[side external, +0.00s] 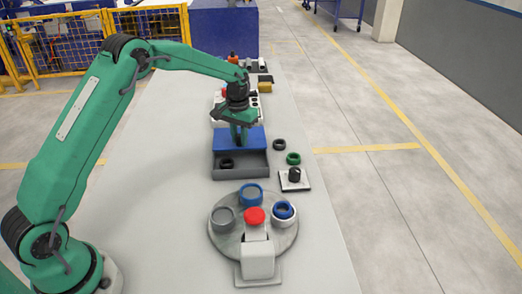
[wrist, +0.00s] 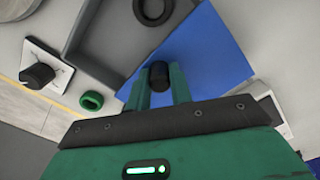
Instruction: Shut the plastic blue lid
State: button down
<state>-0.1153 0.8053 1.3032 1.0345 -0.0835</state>
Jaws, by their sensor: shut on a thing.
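The blue lid (side external: 255,141) covers the far part of a grey box (side external: 240,174), and the near part is open. In the wrist view the blue lid (wrist: 213,50) lies under my fingers, with the bare grey box (wrist: 105,35) beside it. My gripper (side external: 241,140) points down over the lid. In the wrist view my gripper (wrist: 160,85) is shut on a black knob (wrist: 159,75) that appears to be the lid's handle. A black ring (side external: 227,163) lies in the open part of the box; it also shows in the wrist view (wrist: 153,10).
A round turntable (side external: 254,245) with several rings and a red button (side external: 255,216) stands nearer the camera. A green ring (side external: 293,158), a black ring (side external: 279,144) and a black dial (side external: 294,175) on a plate are right of the box. The table's left side is clear.

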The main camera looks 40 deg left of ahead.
jog(key=s+d, duration=0.6)
jog(key=d, duration=0.1)
jog(key=shift+s, duration=0.3)
jog(key=c, duration=1.3)
grip_release()
jog(key=shift+o, duration=0.2)
jog(key=shift+a, duration=0.1)
jog(key=shift+r, duration=0.15)
jog(key=shift+r, duration=0.5)
notch_tip(320, 180, up, 7)
jog(key=shift+f, duration=0.2)
jog(key=shift+s+r, duration=0.1)
